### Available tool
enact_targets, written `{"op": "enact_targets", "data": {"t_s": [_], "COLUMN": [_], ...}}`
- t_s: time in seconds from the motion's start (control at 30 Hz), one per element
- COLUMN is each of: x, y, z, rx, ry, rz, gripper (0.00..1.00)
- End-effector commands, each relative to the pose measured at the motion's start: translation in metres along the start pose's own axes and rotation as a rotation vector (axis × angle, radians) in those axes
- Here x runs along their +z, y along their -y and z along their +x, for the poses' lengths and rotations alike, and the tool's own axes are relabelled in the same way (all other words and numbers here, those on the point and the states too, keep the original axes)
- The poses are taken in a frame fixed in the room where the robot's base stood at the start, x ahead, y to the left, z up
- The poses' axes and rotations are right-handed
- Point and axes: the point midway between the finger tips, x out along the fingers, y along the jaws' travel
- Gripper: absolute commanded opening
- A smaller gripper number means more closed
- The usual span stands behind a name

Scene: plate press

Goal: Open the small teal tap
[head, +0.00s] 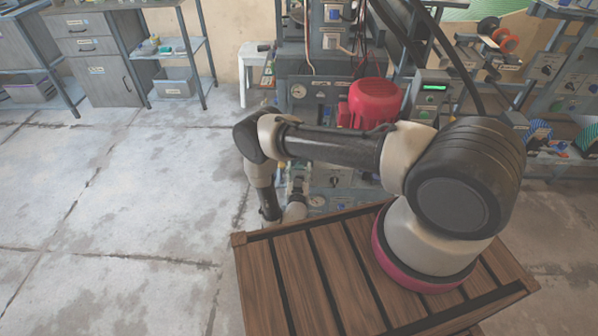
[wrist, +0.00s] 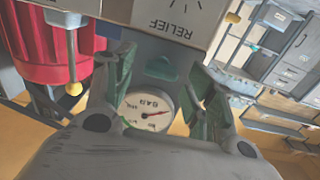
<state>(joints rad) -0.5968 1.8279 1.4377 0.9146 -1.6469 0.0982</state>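The small teal tap (wrist: 161,69) shows in the wrist view, on a grey panel just above a round dial gauge. My gripper (wrist: 164,76) is in the same view, with its green-padded fingers apart on either side of the tap and gauge. The tap lies in the gap between the fingers, and no contact with it is visible. I cannot judge the depth between them. In the head view my arm reaches down to the machine, and I cannot make out the fingers or the tap.
The round gauge (wrist: 146,112) sits between the fingers, and an upside-down RELIEF label (wrist: 176,24) is above. A red ribbed motor housing (wrist: 55,45) is close on the left. Yellow knobs (wrist: 73,89) stick out nearby. Open floor (head: 120,210) lies left of the machine.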

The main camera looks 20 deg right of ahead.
Motion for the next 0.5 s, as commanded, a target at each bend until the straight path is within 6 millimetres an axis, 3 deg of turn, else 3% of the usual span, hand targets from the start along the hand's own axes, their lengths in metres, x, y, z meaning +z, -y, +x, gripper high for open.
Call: {"op": "enact_targets", "data": {"t_s": [0.03,0.23,0.5], "x": [0.0,0.0,0.0001], "y": [0.0001,0.0001,0.0001], "z": [-0.0001,-0.0002,-0.0004], "rx": [0.0,0.0,0.0], "ry": [0.0,0.0,0.0], "rz": [0.0,0.0,-0.014], "gripper": [0.48,0.12,0.1]}}
